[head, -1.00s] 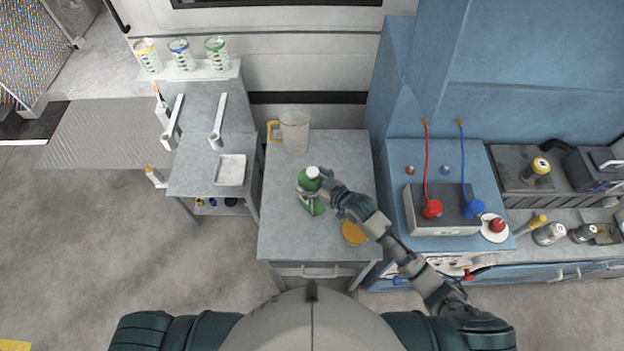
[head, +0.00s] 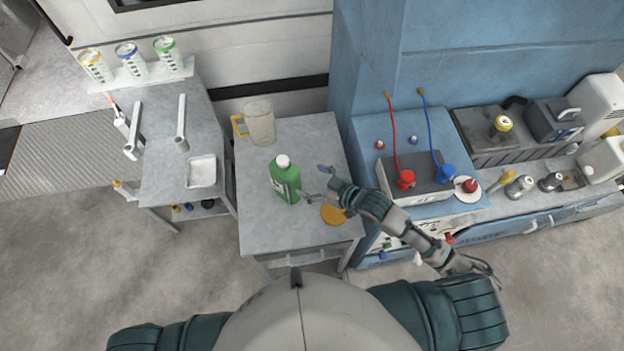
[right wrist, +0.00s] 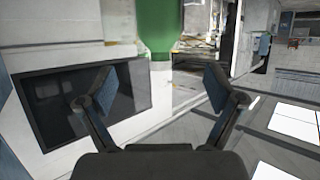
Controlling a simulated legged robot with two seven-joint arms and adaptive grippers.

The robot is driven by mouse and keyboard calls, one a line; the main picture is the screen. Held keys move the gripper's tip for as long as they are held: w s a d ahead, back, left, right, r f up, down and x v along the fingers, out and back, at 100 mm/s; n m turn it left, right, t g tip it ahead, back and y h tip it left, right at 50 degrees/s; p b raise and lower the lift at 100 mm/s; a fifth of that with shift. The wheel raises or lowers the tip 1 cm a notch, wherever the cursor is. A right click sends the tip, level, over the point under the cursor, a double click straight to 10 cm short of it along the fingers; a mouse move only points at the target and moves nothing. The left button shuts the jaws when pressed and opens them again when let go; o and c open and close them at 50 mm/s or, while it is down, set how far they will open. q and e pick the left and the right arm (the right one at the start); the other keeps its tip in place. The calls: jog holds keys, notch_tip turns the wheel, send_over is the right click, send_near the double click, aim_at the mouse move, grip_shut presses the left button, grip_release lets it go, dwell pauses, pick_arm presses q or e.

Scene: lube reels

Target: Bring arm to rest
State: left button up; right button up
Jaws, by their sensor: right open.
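My right gripper (head: 314,182) is open and empty above the grey table (head: 310,140), just right of a green bottle. Its two spread fingers also show in the right wrist view (right wrist: 160,92). The green bottle (head: 285,180) with a white cap stands upright on the table, apart from the fingers. In the right wrist view the green bottle (right wrist: 156,28) shows beyond the fingers at the top. My right arm (head: 400,222) reaches in from the lower right. My left gripper is not in view.
A clear jug (head: 260,124) with a yellow handle stands behind the bottle. An orange disc (head: 333,214) lies under my right gripper. A blue bench (head: 365,130) with red and blue hoses is at the right. A side table (head: 165,185) with a white tray (head: 201,172) is at the left.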

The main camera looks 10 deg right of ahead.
jog(key=shift+a, duration=0.1)
dwell(0.4)
jog(key=s+d+f+m+g+h, duration=0.3)
jog(key=s+d+f+h, duration=0.3)
jog(key=s, duration=0.4)
jog(key=s+d+f+m+g+h, duration=0.35)
jog(key=s+d+f, duration=0.25)
jog(key=s+d, duration=0.25)
jog(key=s+f+g+b, duration=0.1)
jog(key=s+f, duration=0.1)
jog(key=f, duration=1.3)
jog(key=s+f+b, duration=0.1)
jog(key=s+f, duration=0.1)
jog(key=f, duration=1.4)
jog(key=s+d+f+g, duration=0.1)
jog(key=s+d+f, duration=0.1)
jog(key=s+f, duration=1.2)
jog(key=shift+s+d+f+b, duration=0.2)
jog(key=shift+s+f+b, duration=0.2)
jog(key=shift+s, duration=0.8)
